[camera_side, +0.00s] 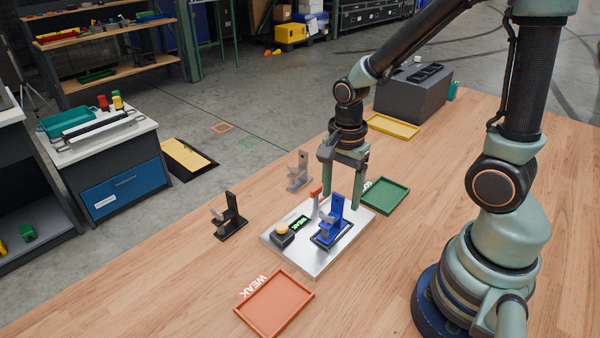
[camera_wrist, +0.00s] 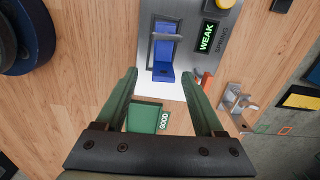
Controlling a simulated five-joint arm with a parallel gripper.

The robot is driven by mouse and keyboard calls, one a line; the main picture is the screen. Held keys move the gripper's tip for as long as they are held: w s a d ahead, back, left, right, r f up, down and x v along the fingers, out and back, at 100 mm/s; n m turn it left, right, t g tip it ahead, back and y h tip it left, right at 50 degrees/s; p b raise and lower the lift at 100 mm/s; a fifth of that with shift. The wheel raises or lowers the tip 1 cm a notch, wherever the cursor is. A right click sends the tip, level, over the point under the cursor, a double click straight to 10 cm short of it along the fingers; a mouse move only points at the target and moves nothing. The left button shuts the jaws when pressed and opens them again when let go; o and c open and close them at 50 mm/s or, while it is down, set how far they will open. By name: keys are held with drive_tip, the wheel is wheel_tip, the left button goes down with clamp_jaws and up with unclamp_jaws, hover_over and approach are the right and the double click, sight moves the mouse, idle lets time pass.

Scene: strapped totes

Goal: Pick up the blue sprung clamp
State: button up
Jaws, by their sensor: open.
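The blue sprung clamp (camera_side: 331,219) stands upright on a dark pad on the silver test plate (camera_side: 303,263). In the wrist view the clamp (camera_wrist: 163,50) lies just beyond the gap between my fingertips. My gripper (camera_side: 341,204) is open and empty, pointing down behind the clamp in the side view. Its fingertips (camera_wrist: 159,71) look apart from the clamp, though the exact height gap is hard to tell. A small display (camera_wrist: 207,37) on the plate shows WEAK in green.
An orange tray marked WEAK (camera_side: 275,304) lies in front, a green tray marked GOOD (camera_side: 385,195) behind. A black clamp (camera_side: 229,217) and a grey clamp (camera_side: 299,171) stand left of the plate. The plate carries a red lever (camera_wrist: 206,81) and a yellow button (camera_side: 282,229).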

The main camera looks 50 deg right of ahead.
sight(334, 227)
drive_tip(key=shift+w+a+f, duration=0.1)
drive_tip(key=shift+a+f, duration=0.1)
drive_tip(key=shift+f, duration=1.15)
drive_tip(key=shift+w+a+f, duration=0.1)
drive_tip(key=shift+a+f, duration=0.05)
drive_tip(key=shift+f, duration=1.15)
clamp_jaws()
